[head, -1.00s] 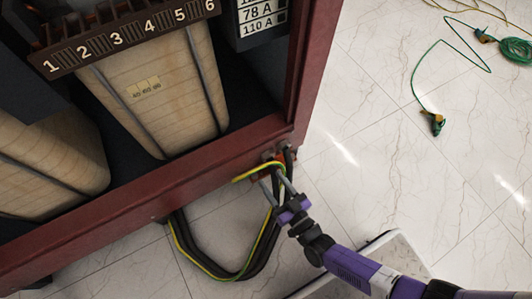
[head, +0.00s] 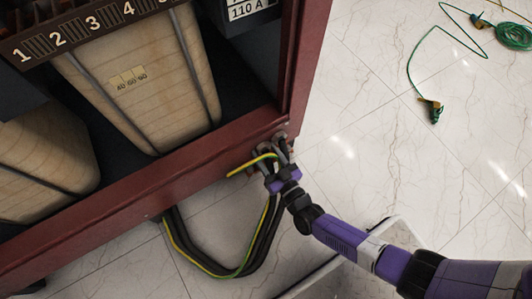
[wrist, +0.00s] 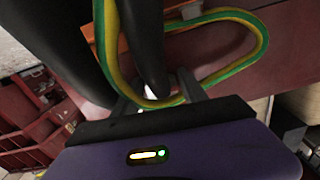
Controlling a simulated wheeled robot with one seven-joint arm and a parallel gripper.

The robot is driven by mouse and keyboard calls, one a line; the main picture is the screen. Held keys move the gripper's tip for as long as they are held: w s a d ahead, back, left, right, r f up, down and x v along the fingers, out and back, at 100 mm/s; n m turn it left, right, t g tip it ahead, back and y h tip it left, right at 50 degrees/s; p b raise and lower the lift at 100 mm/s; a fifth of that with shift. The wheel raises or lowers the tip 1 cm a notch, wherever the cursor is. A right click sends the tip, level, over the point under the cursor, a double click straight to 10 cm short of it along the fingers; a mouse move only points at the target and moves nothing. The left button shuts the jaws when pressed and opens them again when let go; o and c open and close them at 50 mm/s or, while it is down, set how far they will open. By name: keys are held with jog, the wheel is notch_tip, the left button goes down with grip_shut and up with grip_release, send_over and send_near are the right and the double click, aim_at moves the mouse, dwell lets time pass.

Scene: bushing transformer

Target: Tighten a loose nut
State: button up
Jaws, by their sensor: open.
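My gripper (head: 270,168) is at the lower corner of the red transformer frame (head: 200,160), among the cable ends. The wrist view shows my gripper (wrist: 158,92) with its fingers apart, one on each side of a dark cable end. A green-yellow wire (wrist: 240,25) loops across in front of the fingers, and thick black cables (wrist: 65,50) pass at the left. A small bright spot shows between the fingers; I cannot tell whether it is the nut. No nut can be made out clearly, and the wire and fingers hide part of that area.
Black cables with a green-yellow wire (head: 236,272) hang in a loop below the frame, left of my arm. Wooden-looking coil blocks (head: 135,90) stand inside the frame. A green cable (head: 410,70) lies on the marble floor at the upper right. The floor at right is mostly clear.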

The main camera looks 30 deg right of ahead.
jog(key=shift+c, duration=0.4)
grip_shut()
jog(key=shift+m, duration=0.3)
jog(key=m, duration=0.2)
jog(key=shift+a+m, duration=0.15)
jog(key=shift+m, duration=0.25)
jog(key=m, duration=0.4)
jog(key=shift+a+r+m, duration=0.15)
jog(key=shift+a+m, duration=0.05)
jog(key=shift+m, duration=0.1)
jog(key=m, duration=0.4)
jog(key=shift+a+r, duration=0.15)
jog(key=shift+r, duration=0.05)
jog(key=shift+r+m, duration=0.1)
jog(key=shift+m, duration=1.7)
